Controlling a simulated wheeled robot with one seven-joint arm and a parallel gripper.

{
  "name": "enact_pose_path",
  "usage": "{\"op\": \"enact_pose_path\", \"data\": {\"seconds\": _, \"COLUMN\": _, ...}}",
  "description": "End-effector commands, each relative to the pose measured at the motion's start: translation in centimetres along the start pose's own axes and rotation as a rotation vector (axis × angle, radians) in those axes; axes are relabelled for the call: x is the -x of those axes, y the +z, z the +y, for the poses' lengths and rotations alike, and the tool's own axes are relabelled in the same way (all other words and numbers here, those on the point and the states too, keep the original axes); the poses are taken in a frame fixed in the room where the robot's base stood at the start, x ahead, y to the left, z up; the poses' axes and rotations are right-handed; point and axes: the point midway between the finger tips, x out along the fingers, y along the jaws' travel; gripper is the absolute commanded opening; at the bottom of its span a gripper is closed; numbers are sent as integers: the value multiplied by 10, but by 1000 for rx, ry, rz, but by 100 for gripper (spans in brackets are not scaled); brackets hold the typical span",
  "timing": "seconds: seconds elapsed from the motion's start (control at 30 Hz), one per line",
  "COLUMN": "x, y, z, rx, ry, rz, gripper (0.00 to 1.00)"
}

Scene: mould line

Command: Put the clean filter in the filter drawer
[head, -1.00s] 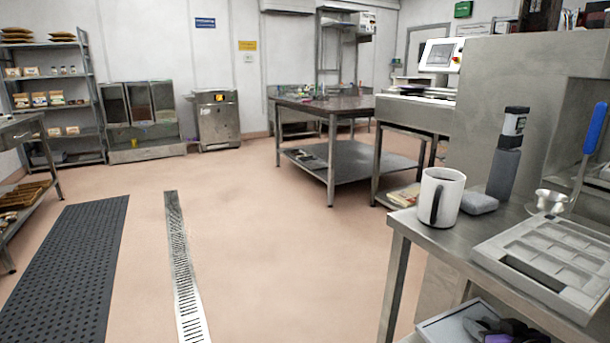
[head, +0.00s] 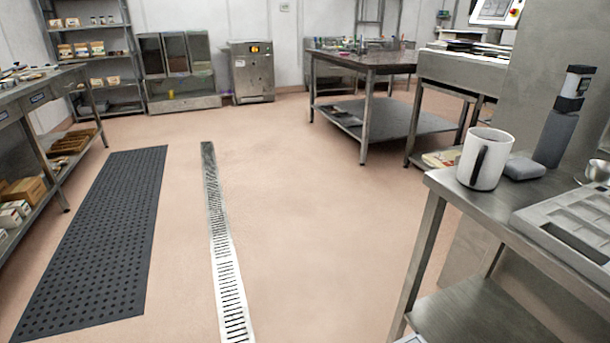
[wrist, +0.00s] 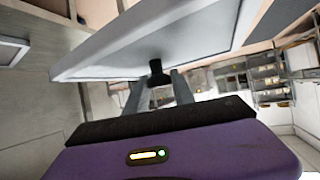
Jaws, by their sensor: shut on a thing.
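My gripper (wrist: 158,82) shows in the wrist view, with its purple body below and two grey fingers reaching up. The fingers are shut on a small black tab of a flat, pale-framed panel, which I take to be the clean filter (wrist: 160,45). The filter lies across the top of the wrist view, tilted, with part of it cut off by the frame edge. My gripper is not in the head view. I cannot make out the filter drawer in either view.
A black mat (head: 95,235) and a drain grate (head: 225,270) lie on the floor. The middle floor is clear.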

Motion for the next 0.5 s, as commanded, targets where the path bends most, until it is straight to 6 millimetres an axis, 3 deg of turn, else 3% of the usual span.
{"op": "enact_pose_path", "data": {"seconds": 0.03, "x": 6, "y": -15, "z": 3, "rx": 1, "ry": 3, "rz": 8, "gripper": 0}}
{"op": "enact_pose_path", "data": {"seconds": 0.5, "x": 33, "y": -52, "z": 2, "rx": 7, "ry": -8, "rz": 5, "gripper": 0}}
